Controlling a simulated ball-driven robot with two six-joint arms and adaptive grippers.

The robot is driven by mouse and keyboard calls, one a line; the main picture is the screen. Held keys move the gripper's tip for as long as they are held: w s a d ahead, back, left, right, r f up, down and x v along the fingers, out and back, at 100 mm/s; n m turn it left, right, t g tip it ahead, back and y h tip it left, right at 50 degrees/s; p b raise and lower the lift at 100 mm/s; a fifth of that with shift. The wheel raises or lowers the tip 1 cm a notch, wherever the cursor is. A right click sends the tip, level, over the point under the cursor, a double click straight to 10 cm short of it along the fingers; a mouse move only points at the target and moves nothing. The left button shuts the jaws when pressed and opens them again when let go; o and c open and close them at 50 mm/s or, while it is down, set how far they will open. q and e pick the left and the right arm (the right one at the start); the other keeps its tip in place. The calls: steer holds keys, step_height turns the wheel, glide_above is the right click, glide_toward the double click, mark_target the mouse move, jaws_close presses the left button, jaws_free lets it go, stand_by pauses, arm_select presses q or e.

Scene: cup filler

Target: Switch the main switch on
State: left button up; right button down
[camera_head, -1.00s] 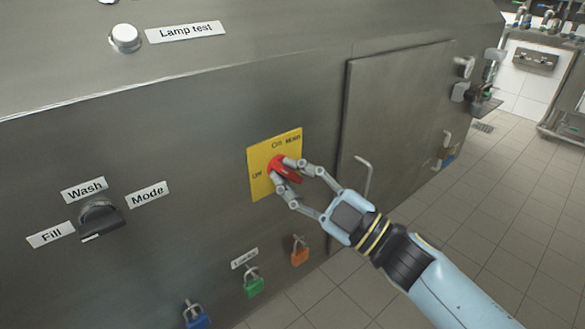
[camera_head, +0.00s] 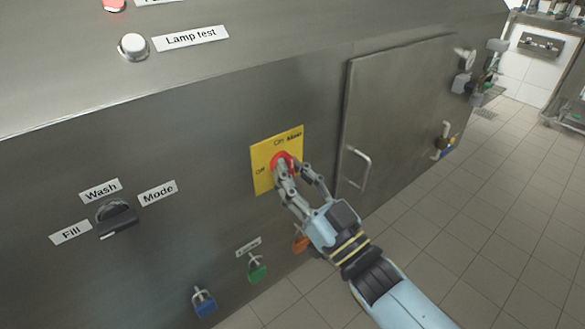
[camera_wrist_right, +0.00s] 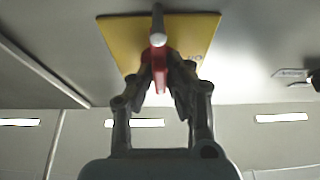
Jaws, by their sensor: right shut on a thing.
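The main switch is a red rotary handle (camera_head: 281,159) on a yellow plate (camera_head: 262,181) with "Off" and "On" markings, set in the steel front of the machine. My right gripper (camera_head: 284,169) is at the handle, with its fingers on either side of it, and is shut on it. In the right wrist view the red handle (camera_wrist_right: 158,70) sits between the two fingers, in front of the yellow plate (camera_wrist_right: 118,42). The fingers partly hide the handle in the head view, so its exact angle is hard to tell. My left gripper is not in view.
A black mode knob (camera_head: 117,219) is at the left, and a white lamp test button (camera_head: 133,47) is above. A door with a handle (camera_head: 356,166) is to the right.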

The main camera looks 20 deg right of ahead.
steer(key=shift+f+m+h, duration=0.1)
steer(key=shift+m+h, duration=0.2)
steer(key=c, duration=1.3)
jaws_free()
steer(key=shift+c, duration=0.2)
steer(key=v, duration=1.2)
steer(key=shift+d, duration=0.1)
